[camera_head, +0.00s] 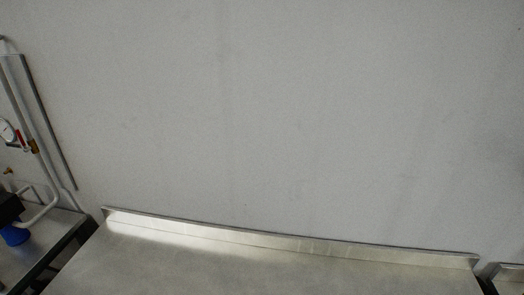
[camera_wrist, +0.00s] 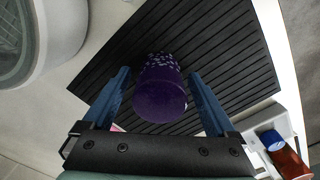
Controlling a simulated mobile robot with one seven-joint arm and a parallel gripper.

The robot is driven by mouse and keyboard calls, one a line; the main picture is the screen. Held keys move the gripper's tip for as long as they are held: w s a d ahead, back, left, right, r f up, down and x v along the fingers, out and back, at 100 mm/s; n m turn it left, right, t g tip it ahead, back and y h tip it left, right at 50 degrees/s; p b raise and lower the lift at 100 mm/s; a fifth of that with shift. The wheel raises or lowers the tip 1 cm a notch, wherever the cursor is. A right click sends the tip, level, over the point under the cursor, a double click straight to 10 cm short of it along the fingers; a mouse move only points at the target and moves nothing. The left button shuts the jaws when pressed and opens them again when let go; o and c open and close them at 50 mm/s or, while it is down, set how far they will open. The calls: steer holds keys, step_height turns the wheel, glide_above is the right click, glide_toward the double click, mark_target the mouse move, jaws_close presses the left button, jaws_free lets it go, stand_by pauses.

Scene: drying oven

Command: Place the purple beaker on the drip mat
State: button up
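In the wrist view, the purple beaker (camera_wrist: 160,102) has pale speckles towards its far end. It appears over the black ribbed drip mat (camera_wrist: 215,40); I cannot tell for certain whether its base touches the mat. My gripper (camera_wrist: 160,76) has its two blue fingers spread, one on each side of the beaker. A narrow gap shows between each finger and the beaker. The near part of the mat is hidden by the gripper. The head view shows neither the beaker, the mat nor my gripper.
In the wrist view, a large round white vessel (camera_wrist: 45,35) stands at the upper left. A white holder with blue-capped and red-brown items (camera_wrist: 288,160) is at the lower right. The head view shows a bare steel bench (camera_head: 240,272) against a wall, with pipes and a gauge (camera_head: 7,131) at left.

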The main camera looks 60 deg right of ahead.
step_height(320, 180, up, 12)
steer(key=shift+r, duration=0.2)
stand_by(0.5)
